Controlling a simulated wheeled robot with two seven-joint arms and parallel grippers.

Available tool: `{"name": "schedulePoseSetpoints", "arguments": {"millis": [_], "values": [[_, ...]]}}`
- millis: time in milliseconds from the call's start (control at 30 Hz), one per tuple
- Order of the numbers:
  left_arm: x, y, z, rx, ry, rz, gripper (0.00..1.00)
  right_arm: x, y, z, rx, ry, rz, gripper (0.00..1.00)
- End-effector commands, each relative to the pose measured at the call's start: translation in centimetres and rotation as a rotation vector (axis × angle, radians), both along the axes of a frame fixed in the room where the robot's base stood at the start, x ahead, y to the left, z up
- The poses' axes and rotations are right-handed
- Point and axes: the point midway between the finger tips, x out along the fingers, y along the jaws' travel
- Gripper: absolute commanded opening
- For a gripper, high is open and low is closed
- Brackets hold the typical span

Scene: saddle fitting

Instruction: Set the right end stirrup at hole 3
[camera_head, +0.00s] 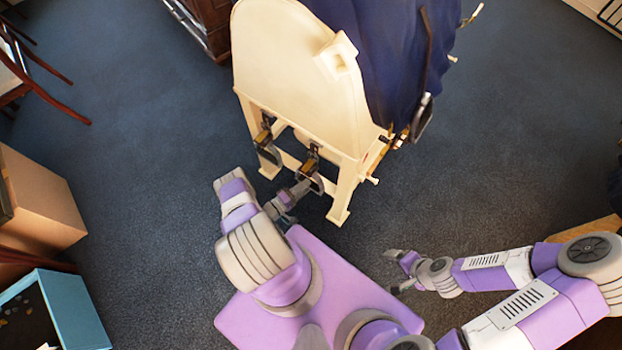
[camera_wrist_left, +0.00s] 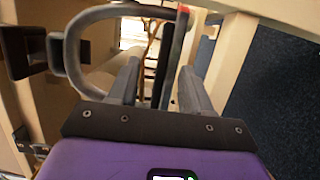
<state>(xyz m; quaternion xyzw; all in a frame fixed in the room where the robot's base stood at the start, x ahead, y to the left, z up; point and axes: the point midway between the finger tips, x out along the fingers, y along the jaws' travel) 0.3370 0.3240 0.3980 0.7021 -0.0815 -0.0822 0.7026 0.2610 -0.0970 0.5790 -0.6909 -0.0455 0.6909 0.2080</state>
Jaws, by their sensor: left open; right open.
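A cream saddle stand (camera_head: 300,70) has two grey stirrups at its near end. The left one (camera_head: 271,153) hangs from a strap with brown and brass-coloured parts. The right end stirrup (camera_head: 316,182) hangs beside my left gripper (camera_head: 290,194). In the left wrist view the grey stirrup (camera_wrist_left: 72,62) arches past the open fingers of my left gripper (camera_wrist_left: 157,70). A dark bar with a red end lies between these fingers; contact cannot be told. My right gripper (camera_head: 396,271) is open and empty over the floor. The holes cannot be made out.
A dark blue cover (camera_head: 395,50) drapes the stand's right side, with a dark grey fitting (camera_head: 422,117) hanging there. A cardboard box (camera_head: 42,205) and a blue bin (camera_head: 75,305) stand at left. The carpet right of the stand is clear.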

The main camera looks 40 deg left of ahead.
Motion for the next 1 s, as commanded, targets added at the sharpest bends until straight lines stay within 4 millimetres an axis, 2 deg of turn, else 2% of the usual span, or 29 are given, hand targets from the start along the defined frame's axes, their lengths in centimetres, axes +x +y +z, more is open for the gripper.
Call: {"name": "schedulePoseSetpoints", "arguments": {"millis": [100,267,1000], "values": [[-1.8,0.5,0.0,0.000,0.001,0.001,0.49,0.0,0.0,0.1,0.000,0.000,0.000,0.81],[-3.0,0.7,0.0,0.000,0.000,0.001,0.49,0.0,0.0,0.1,0.000,0.000,0.000,0.81],[-3.1,0.7,0.0,0.000,-0.001,0.000,0.49,0.0,0.0,0.1,0.000,0.000,0.000,0.81]]}}
